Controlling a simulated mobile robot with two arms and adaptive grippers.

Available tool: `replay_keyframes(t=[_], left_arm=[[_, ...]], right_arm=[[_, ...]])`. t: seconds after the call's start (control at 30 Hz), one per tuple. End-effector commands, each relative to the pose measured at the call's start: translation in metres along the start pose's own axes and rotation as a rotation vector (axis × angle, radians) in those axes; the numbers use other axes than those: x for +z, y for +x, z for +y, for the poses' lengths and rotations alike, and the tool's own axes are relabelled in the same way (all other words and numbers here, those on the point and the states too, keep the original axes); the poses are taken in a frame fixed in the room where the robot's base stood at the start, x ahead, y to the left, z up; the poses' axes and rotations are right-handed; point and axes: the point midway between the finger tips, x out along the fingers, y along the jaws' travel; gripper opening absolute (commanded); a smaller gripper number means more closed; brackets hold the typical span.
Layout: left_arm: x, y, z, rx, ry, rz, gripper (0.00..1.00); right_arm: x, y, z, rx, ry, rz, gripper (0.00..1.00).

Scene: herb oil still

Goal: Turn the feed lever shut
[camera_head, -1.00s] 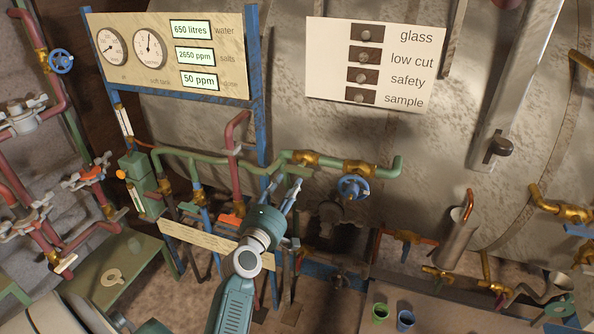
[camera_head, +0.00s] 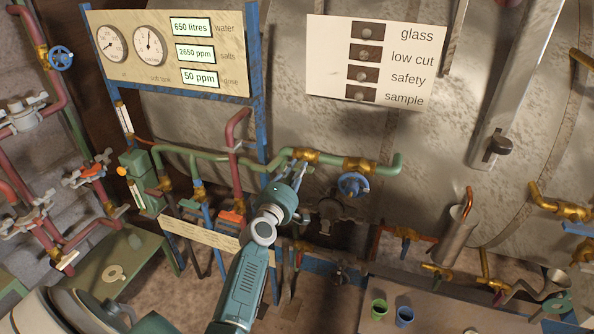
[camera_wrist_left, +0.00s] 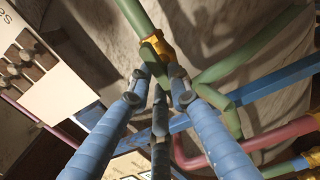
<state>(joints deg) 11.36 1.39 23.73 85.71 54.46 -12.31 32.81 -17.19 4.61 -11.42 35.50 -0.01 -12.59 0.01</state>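My left gripper (camera_head: 298,172) is in front of a brass valve (camera_head: 305,156) on the green pipe. In the left wrist view, the blue fingers of my left gripper (camera_wrist_left: 159,76) stand apart on either side of a short green lever-like piece (camera_wrist_left: 151,62) by the brass fitting (camera_wrist_left: 160,44). I cannot tell whether the fingers touch this piece. No readable label marks it as the feed lever. The gripper hides part of it in the head view. My right gripper is not in view.
A blue handwheel (camera_head: 353,185) is on the brass valve just right of the gripper. A red riser pipe (camera_head: 235,160) and a blue post (camera_head: 257,90) stand to the left. A green cup (camera_head: 379,309) and a blue cup (camera_head: 404,316) sit on the bench below right.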

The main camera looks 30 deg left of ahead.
Motion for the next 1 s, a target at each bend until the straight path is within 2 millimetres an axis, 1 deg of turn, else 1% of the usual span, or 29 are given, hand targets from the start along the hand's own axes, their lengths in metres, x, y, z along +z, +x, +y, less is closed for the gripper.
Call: replay_keyframes(t=[0.27, 0.47, 0.67, 1.0], left_arm=[[0.0004, -0.0003, -0.0006, -0.001, 0.009, -0.001, 0.00], [0.0005, -0.0003, -0.0007, -0.001, 0.070, -0.001, 0.00], [0.0012, -0.0005, -0.0012, -0.002, 0.205, -0.002, 0.00], [0.0029, -0.0004, -0.0015, -0.002, 0.520, -0.003, 0.00]], right_arm=[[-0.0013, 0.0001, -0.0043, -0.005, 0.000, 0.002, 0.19], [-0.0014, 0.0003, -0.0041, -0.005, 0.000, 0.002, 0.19], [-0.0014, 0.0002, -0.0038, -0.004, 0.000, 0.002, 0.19], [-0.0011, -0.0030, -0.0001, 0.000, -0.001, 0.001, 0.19]])
